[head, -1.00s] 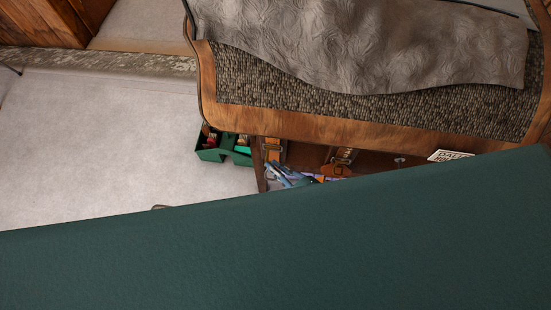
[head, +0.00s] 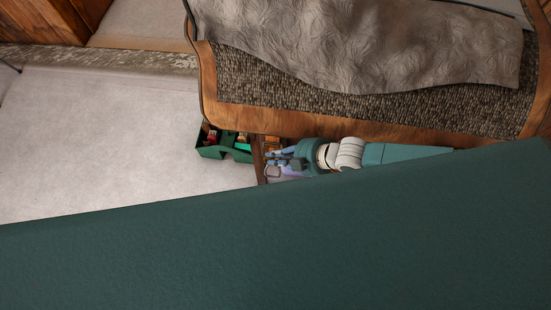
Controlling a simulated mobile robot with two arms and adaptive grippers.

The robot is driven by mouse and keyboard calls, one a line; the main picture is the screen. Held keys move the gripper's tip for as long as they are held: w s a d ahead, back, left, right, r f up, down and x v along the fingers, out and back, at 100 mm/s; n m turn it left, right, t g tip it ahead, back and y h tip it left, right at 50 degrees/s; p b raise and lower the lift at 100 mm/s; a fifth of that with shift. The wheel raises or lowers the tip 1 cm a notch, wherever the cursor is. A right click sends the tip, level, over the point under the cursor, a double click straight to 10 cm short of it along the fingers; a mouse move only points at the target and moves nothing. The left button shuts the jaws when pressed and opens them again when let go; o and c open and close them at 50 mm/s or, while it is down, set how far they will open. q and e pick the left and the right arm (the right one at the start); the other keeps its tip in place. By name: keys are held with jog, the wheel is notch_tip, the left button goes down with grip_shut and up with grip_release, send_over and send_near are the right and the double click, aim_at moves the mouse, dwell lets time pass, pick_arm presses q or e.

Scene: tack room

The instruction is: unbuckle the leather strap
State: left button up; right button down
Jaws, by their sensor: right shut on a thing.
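A tan-brown leather strap (head: 272,143) shows on a brown wooden piece below the padded bench, near the middle of the head view. It is small here, and its buckle is hard to make out. My right gripper (head: 275,163) is at the lower part of this strap, its fingers pointing left. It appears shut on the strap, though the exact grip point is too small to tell. My right wrist and arm cover the area to the right of the strap. My left gripper is not in view.
A green caddy (head: 224,153) with small items stands just left of the strap. The wooden-edged bench (head: 300,126) with a grey cloth (head: 370,50) overhangs above. Pale floor (head: 100,140) is clear at left. The lower part of the view is blocked.

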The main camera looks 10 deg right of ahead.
jog(key=shift+s+a+r, duration=0.1)
jog(key=shift+a+r, duration=0.15)
dwell(0.5)
jog(key=c, duration=1.9)
grip_release()
jog(key=shift+r, duration=0.1)
jog(key=v, duration=1.2)
jog(key=shift+w+d, duration=0.15)
jog(key=shift+w, duration=0.05)
